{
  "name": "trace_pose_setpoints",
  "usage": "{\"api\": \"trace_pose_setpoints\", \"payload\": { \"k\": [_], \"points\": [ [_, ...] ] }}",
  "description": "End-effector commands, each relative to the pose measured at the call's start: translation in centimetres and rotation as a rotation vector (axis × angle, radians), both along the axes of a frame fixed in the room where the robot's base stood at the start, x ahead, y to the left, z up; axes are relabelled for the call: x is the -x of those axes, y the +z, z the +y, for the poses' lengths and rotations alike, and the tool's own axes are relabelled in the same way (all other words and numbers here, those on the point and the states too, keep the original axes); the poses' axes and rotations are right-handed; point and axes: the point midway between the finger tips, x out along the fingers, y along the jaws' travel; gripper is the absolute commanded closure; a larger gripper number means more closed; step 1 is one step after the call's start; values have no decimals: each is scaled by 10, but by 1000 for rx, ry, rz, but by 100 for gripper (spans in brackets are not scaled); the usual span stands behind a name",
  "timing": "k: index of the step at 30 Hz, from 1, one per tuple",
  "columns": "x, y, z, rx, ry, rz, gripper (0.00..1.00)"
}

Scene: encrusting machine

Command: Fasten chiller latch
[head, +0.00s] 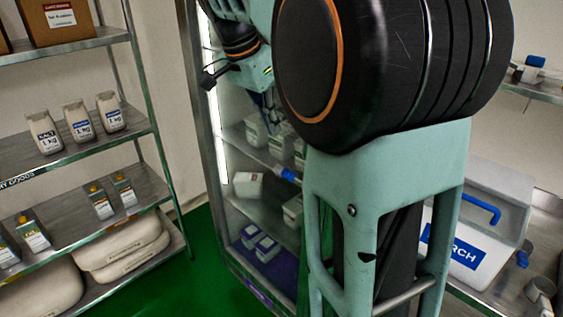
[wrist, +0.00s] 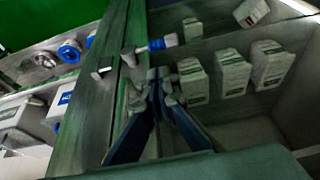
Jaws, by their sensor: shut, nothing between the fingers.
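The chiller (head: 212,150) is a steel-framed cabinet in the middle of the head view, with its lit interior visible. The latch (head: 287,174) shows there as a small blue handle at the cabinet's right side, partly hidden by my arm. In the wrist view the blue latch handle (wrist: 157,45) with pale ends lies beside the steel frame post (wrist: 118,95). My gripper (wrist: 160,78) is shut and empty, its tips close to the latch handle; I cannot tell whether they touch it. In the head view my arm hides much of the chiller's right side.
White cartons (wrist: 233,72) stand on shelves inside the chiller. A steel rack (head: 70,140) with packets and bags stands at the left. A white bin (head: 485,215) with a blue handle is on the right counter. Green floor is clear between rack and chiller.

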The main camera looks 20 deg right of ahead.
Motion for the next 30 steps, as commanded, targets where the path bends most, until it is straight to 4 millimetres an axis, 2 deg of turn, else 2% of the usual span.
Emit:
{"api": "trace_pose_setpoints", "payload": {
  "k": [9,16,22,30],
  "points": [
    [-6,-63,-23,0,-1,6,100],
    [-11,-101,-33,0,-1,5,100],
    [-12,-117,-37,0,0,2,100],
    [-13,-120,-37,0,1,0,100]
  ]
}}
